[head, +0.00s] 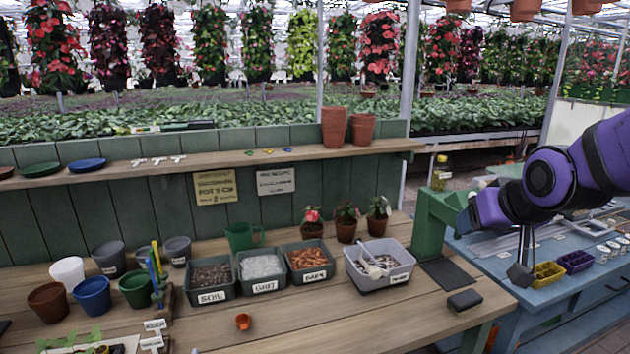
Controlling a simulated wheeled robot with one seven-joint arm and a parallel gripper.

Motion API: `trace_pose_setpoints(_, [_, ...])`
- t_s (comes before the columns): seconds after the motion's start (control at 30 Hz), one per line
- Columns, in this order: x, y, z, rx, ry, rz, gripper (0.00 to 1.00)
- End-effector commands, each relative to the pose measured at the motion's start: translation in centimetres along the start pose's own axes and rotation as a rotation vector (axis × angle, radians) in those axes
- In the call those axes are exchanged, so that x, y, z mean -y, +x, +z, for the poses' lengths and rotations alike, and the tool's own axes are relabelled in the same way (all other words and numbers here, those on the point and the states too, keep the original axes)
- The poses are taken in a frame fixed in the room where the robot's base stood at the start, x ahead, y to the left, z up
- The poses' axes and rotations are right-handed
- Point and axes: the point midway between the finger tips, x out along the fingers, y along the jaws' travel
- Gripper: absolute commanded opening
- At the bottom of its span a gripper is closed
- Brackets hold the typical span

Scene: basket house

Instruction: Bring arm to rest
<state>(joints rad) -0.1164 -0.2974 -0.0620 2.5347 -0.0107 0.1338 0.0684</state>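My arm comes in from the right edge, purple and black, and is bent. My gripper (520,272) hangs at its lower end, above the blue side table (548,290) and to the right of the wooden bench (350,325). It seems clear of the things on both tables. Its fingers are small and dark here, and I cannot tell whether they are open or shut. I see nothing clearly held in it.
A green post (430,225) stands left of my gripper. A grey bin (379,284), a dark block (464,300) and several pots are on the bench. The bench's front middle is mostly clear.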

Motion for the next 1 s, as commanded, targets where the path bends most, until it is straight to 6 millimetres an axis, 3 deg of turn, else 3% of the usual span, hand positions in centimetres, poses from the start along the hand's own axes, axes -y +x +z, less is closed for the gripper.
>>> trace_pose_setpoints(0.03, [-0.2, -1.8, 0.3, 0.017, 0.0, 0.005, 0.59])
trace_pose_setpoints(0.3, [-1.0, -10.0, 4.1, 0.167, -0.009, 0.031, 0.59])
trace_pose_setpoints(0.5, [-1.2, -14.7, 7.1, 0.261, -0.017, 0.047, 0.59])
trace_pose_setpoints(0.7, [-1.2, -16.5, 8.6, 0.303, -0.018, 0.054, 0.59])
trace_pose_setpoints(1.0, [-1.2, -16.6, 8.6, 0.304, -0.018, 0.054, 0.59])
